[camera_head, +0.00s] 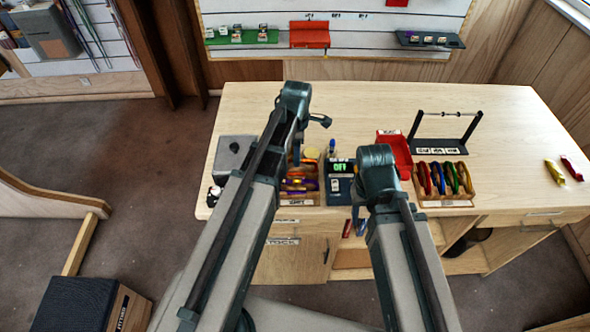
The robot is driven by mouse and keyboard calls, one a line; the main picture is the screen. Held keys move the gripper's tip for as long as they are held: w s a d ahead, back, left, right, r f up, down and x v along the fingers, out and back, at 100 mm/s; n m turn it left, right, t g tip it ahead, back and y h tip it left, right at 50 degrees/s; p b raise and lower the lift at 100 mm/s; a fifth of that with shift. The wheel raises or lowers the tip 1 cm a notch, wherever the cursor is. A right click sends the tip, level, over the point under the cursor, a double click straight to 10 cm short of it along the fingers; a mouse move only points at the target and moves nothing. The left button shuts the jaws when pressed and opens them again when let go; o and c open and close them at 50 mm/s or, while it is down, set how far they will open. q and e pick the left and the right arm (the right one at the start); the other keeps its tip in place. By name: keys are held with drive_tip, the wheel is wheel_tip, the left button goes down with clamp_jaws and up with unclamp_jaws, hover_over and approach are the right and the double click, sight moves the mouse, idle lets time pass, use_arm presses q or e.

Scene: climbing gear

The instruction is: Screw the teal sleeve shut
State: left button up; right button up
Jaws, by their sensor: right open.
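I cannot make out a teal sleeve at this size. A wooden box of red, yellow, green and blue carabiners (442,177) stands at the table's front, right of my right arm. A black stand with a thin crossbar (446,114) is behind it. My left gripper (319,121) shows only as a small dark part beside the end of my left arm, above the table; its jaws are unclear. My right gripper (357,197) is mostly hidden below the end of my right arm, near the table's front edge. It is open, and I see nothing held in it.
A red bin (395,152), a dark device with a green display (339,180) and a wooden tray of colourful gear (300,192) crowd the front. A grey box (234,153) is at left. Yellow (554,172) and red (571,168) pieces lie right. The table's back (380,100) is clear.

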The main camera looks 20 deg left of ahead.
use_arm(q)
drive_tip(key=shift+f+b, duration=1.15)
drive_tip(key=shift+f, duration=0.15)
drive_tip(key=shift+s+d, duration=0.2)
drive_tip(key=shift+s, duration=0.5)
drive_tip(key=shift+r, duration=0.15)
drive_tip(key=shift+d+r+p, duration=0.1)
drive_tip(key=shift+r+p, duration=1.25)
drive_tip(key=shift+p, duration=0.15)
drive_tip(key=shift+f, duration=0.1)
drive_tip(key=shift+w+a, duration=0.25)
drive_tip(key=shift+w, duration=0.55)
